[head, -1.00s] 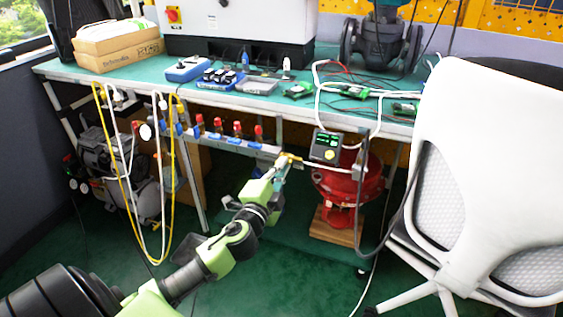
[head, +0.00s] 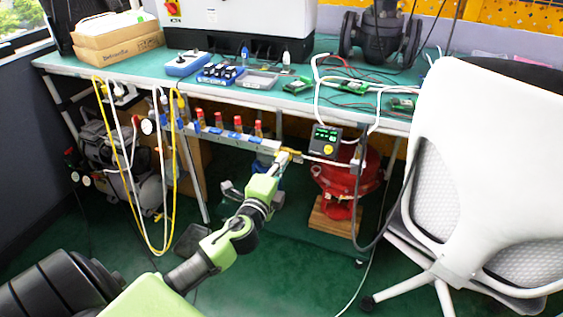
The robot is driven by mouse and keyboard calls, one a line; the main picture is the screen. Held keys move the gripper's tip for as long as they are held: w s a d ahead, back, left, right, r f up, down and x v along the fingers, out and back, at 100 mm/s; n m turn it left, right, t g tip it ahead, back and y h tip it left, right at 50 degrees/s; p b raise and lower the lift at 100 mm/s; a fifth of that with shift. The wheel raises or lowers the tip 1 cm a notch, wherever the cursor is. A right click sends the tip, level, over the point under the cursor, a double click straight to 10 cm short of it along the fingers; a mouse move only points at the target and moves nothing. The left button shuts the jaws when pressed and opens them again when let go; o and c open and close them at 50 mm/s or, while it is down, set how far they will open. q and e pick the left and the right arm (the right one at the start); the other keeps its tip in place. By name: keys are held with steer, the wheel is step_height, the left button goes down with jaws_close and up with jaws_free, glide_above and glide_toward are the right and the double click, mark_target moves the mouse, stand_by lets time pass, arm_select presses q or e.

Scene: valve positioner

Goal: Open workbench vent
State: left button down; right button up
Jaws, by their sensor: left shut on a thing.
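The green-topped workbench (head: 255,99) runs across the view. Under its front edge hangs a pale air manifold rail (head: 235,138) with several red-and-blue valves (head: 237,125). At the rail's right end is a small yellow-brass fitting (head: 292,154). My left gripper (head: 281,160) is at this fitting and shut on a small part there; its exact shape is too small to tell. A positioner box (head: 325,141) with a lit green display is just right of the fitting, above a red valve actuator (head: 345,185). My right gripper is out of view.
A white office chair (head: 460,180) stands close on the right. Yellow and white hoses (head: 173,200) hang in loops at the left, before a compressor (head: 110,160). A dark cable drops beside the actuator. Open green floor lies in front.

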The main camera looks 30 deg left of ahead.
arm_select(q)
steer(key=c, duration=2.2)
jaws_free()
steer(key=v, duration=1.2)
steer(key=shift+f, duration=0.1)
